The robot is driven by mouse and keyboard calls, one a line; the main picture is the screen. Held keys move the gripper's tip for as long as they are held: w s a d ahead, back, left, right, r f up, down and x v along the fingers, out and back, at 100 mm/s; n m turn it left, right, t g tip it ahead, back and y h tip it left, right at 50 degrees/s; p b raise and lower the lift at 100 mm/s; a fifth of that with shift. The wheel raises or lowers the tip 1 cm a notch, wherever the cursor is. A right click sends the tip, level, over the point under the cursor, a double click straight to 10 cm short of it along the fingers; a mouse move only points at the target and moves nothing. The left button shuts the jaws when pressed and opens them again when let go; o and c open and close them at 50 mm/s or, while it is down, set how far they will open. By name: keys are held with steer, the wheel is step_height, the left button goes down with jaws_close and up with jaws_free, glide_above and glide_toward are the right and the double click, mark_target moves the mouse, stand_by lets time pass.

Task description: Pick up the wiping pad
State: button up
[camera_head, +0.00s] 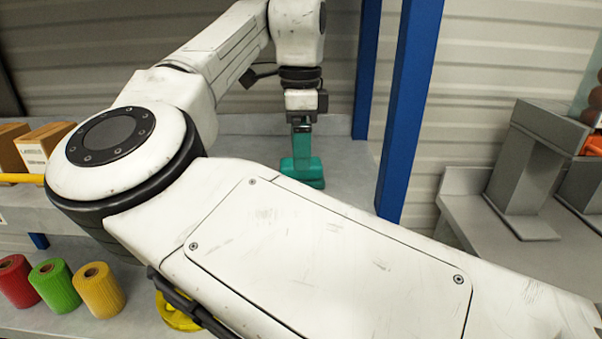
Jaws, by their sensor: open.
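A teal wiping pad (302,171) with an upright handle rests on the grey shelf (347,158), near its back. My gripper (302,116) points down right above it, at the top of the handle. The jaws are open and look to be on either side of the handle top; whether they touch it cannot be told. My arm hides part of the shelf in front of the pad.
Blue posts (408,110) stand to the right of the pad. Cardboard boxes (42,147) sit at the left. Red, green and yellow rolls (55,287) and a yellow item (177,313) are lower left. A grey stand (530,165) is at right.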

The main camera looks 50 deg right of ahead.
step_height(320, 180, down, 5)
steer(key=shift+d, duration=0.1)
stand_by(0.3)
steer(key=c, duration=1.2)
steer(key=shift+o, duration=0.2)
step_height(320, 180, up, 10)
steer(key=shift+r, duration=0.1)
